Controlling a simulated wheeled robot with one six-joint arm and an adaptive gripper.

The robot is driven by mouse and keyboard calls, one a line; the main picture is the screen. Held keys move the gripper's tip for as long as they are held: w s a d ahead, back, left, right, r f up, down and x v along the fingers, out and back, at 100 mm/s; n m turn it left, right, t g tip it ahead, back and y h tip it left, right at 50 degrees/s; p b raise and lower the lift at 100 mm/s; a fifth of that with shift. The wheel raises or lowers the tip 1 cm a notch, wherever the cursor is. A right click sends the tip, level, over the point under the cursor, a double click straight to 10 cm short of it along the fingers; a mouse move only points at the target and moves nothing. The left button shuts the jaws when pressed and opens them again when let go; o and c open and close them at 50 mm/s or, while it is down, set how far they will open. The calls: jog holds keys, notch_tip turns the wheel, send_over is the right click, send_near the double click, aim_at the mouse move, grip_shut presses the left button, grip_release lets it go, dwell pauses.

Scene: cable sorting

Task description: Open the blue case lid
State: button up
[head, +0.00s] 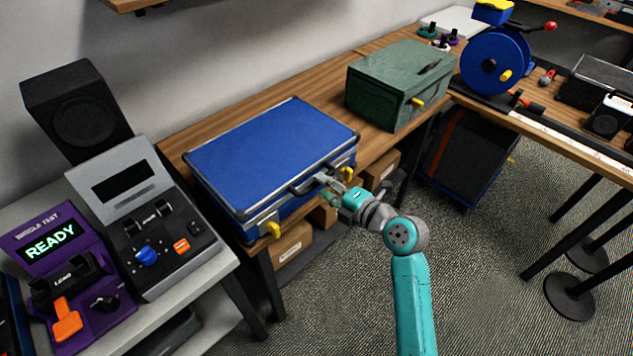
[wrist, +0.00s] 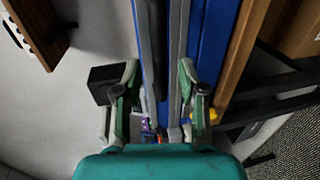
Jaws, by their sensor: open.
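The blue case (head: 270,150) lies on the wooden table with its lid shut. It has grey metal edging, a dark handle on its front side, and two yellow latches, one at the front left (head: 272,230) and one at the front right (head: 347,174). My gripper (head: 326,182) is at the front side of the case, by the handle and close to the right latch. In the wrist view my gripper (wrist: 158,95) has its fingers spread, with the case's front edge (wrist: 176,60) between them. Whether a finger touches the case cannot be told.
A green metal box (head: 400,85) stands right of the case. A blue cable reel (head: 495,62) is farther right. A grey console (head: 145,225) and a purple tester (head: 65,275) stand on the left. Cardboard boxes (head: 290,250) sit under the table. Floor in front is clear.

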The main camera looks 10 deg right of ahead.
aim_at(316, 183)
jog(key=shift+x, duration=1.7)
grip_shut()
